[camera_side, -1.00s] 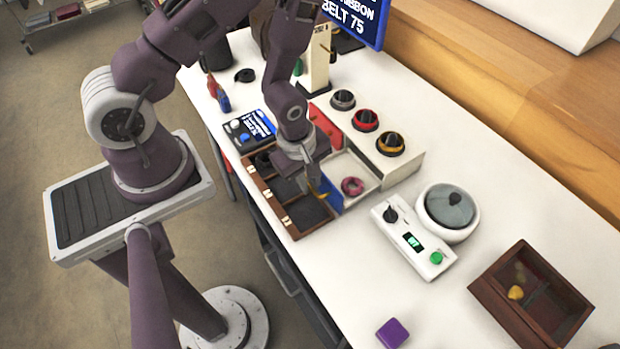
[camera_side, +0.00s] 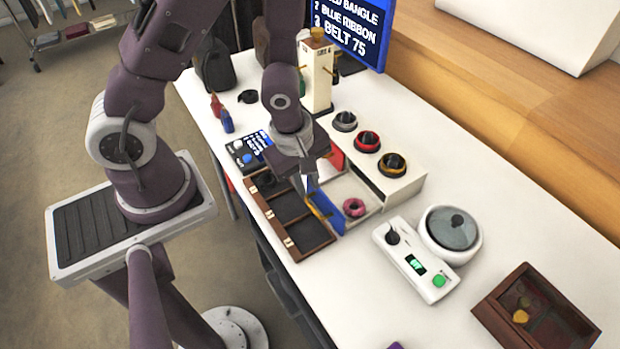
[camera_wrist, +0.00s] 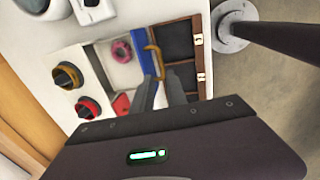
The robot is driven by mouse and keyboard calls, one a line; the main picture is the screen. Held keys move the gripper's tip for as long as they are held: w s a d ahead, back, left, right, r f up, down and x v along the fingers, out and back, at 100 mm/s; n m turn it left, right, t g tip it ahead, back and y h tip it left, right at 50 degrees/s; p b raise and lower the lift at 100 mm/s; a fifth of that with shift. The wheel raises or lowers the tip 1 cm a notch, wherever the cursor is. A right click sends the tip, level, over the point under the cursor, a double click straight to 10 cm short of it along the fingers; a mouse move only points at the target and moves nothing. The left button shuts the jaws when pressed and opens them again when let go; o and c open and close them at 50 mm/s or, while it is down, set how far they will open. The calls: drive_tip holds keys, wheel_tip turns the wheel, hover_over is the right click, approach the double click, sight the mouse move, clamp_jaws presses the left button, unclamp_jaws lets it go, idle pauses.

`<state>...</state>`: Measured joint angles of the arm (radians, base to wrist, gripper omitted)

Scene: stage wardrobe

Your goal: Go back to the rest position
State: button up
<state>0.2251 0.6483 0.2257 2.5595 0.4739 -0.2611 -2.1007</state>
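My gripper (camera_side: 306,187) hangs above the brown compartment box (camera_side: 311,237), near the blue panel (camera_side: 324,210) on the box's right side. Its two fingers look apart and empty. In the wrist view my gripper (camera_wrist: 160,80) points toward the blue panel (camera_wrist: 143,55), and a yellow hook-like piece (camera_wrist: 153,62) lies at that panel. The box's visible dark compartments look empty; part of the box is hidden by my arm. A pink ring (camera_side: 354,207) lies in the white tray (camera_side: 375,207) to the right.
A white block with several knobs (camera_side: 367,140) and a tall cream stand (camera_side: 317,78) are behind. A control box (camera_side: 415,262), a round lidded dish (camera_side: 450,235) and an open brown box (camera_side: 490,318) are right. A screen (camera_side: 352,28) stands at the back. The front table is mostly clear.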

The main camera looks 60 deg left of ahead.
wheel_tip(320, 180, up, 18)
drive_tip(key=a+m+t, duration=0.2)
drive_tip(key=m+t, duration=0.1)
drive_tip(key=m, duration=0.6)
drive_tip(key=s+d+r+m, duration=0.1)
drive_tip(key=s+r+m, duration=0.7)
drive_tip(key=s+m, duration=0.1)
drive_tip(key=shift+s+d+r+t, duration=0.3)
drive_tip(key=shift+s+d+r, duration=0.05)
drive_tip(key=shift+s, duration=0.55)
